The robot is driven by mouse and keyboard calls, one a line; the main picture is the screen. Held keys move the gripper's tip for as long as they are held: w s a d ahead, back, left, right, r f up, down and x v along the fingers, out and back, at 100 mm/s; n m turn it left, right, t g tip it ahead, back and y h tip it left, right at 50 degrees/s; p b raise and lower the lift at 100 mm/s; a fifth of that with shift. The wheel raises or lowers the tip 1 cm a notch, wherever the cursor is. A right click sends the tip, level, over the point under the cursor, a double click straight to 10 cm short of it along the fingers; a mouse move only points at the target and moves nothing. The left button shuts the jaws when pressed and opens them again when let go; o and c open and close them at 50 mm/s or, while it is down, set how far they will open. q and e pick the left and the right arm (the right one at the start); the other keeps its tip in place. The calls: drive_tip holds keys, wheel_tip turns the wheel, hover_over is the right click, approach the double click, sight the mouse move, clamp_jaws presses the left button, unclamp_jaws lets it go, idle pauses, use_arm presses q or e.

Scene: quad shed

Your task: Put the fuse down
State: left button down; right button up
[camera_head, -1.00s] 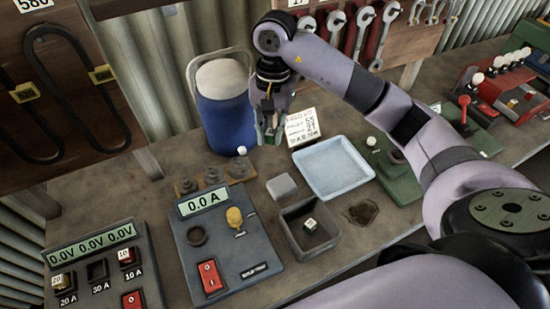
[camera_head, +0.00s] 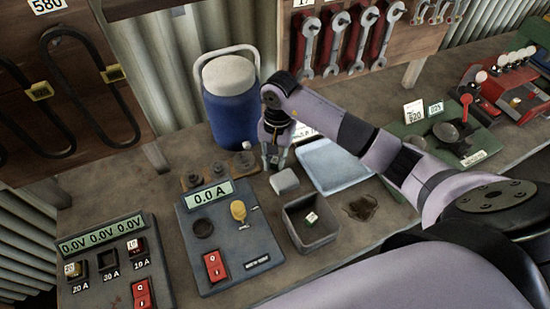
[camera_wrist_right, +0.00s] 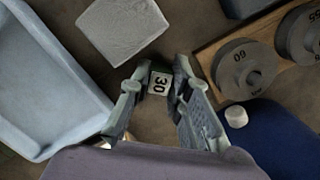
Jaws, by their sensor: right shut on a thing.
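My right gripper (camera_head: 274,166) points down just behind a grey block (camera_head: 285,182), in front of the blue jug. In the right wrist view its fingertips (camera_wrist_right: 158,82) are shut on a small fuse (camera_wrist_right: 159,83) with a white face marked 30. The grey block (camera_wrist_right: 124,28) lies beyond the fingertips there. In the head view the held fuse is hard to make out. Another small green-and-white piece (camera_head: 311,217) lies in the dark open box (camera_head: 291,226). The fuse panel (camera_head: 84,274) has filled 20 A and 10 A sockets and an empty-looking 30 A socket (camera_head: 108,261). My left gripper is out of view.
A tester (camera_head: 262,225) reads 0.0 A. The light blue tray (camera_head: 345,168) is right of the gripper. Round weights (camera_head: 219,170) on a wooden strip and the blue jug (camera_head: 230,115) stand close by. A dark stain (camera_head: 360,207) marks the bench.

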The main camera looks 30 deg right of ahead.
drive_tip(key=shift+f, duration=0.15)
drive_tip(key=o, duration=0.5)
drive_tip(key=shift+o, duration=0.2)
